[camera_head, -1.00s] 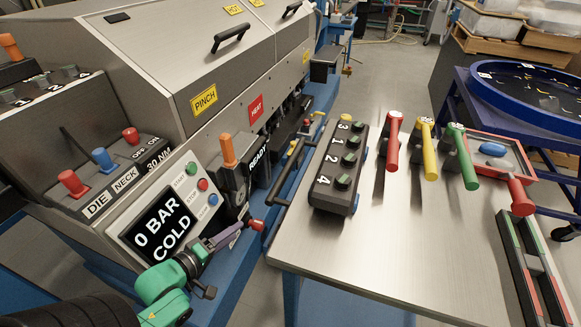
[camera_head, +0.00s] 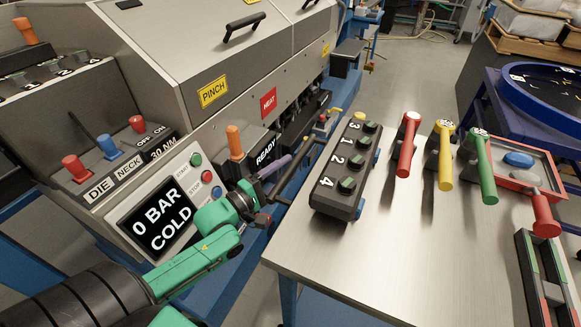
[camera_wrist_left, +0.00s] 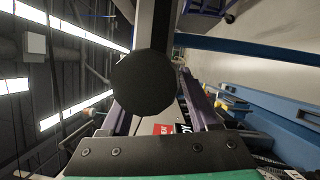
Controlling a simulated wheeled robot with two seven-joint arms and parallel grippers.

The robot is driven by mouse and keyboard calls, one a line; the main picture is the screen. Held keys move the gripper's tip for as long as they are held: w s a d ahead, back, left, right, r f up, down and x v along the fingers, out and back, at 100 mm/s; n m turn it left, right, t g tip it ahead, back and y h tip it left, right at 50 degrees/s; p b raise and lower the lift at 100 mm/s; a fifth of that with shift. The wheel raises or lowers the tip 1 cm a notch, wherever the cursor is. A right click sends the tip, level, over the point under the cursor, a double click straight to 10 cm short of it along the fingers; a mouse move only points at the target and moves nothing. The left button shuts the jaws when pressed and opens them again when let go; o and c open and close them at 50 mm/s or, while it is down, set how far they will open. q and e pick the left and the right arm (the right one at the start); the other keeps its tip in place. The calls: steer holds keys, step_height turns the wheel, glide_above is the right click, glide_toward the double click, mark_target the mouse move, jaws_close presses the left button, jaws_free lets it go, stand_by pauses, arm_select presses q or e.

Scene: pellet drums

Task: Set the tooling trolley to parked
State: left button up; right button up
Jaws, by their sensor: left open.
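The tooling trolley has a bare steel top (camera_head: 400,240) and stands at the right of the head view. A dark bar handle (camera_head: 302,163) runs along its left side. My left gripper (camera_head: 279,172) is open beside the lower part of this handle; I cannot tell whether they touch. In the left wrist view, the open purple fingers of my left gripper (camera_wrist_left: 160,108) stand on both sides of a dark round end (camera_wrist_left: 143,83). I cannot tell for sure that this is the handle. No parked marking is readable. My right gripper is not in view.
The trolley carries a numbered block (camera_head: 345,170), red (camera_head: 407,145), yellow (camera_head: 444,160) and green (camera_head: 484,165) handled tools, and a red-edged tray (camera_head: 550,185). The machine with its "0 BAR COLD" screen (camera_head: 165,220) stands close on the left. A blue round bin (camera_head: 545,110) is behind.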

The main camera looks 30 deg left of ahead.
arm_select(q)
steer(key=shift+x, duration=1.05)
jaws_close()
stand_by(0.6)
